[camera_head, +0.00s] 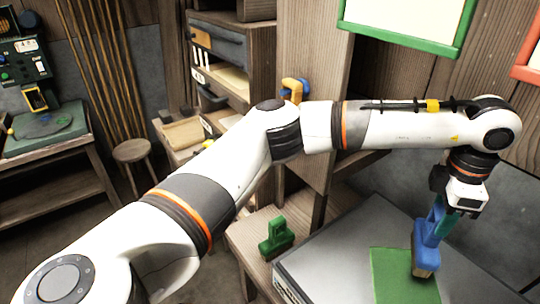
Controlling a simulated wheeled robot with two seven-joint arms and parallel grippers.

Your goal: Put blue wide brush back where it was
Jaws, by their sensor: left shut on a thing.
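The blue wide brush (428,236) is upright, slightly tilted, with its pale bristle end down. My left gripper (447,212) is shut on the upper part of its handle; the fingers are partly hidden around it. The bristle end is over the right part of a green sheet (392,283) on a grey flat-topped box (330,252). I cannot tell whether the bristles touch the sheet. My right gripper is not in view.
A green block with a handle (276,238) stands on a wooden ledge (246,238) left of the grey box. A yellow-and-blue thing (295,88) is by the wooden post behind my arm. A green-framed panel (405,22) hangs above. A stool (132,152) stands at left.

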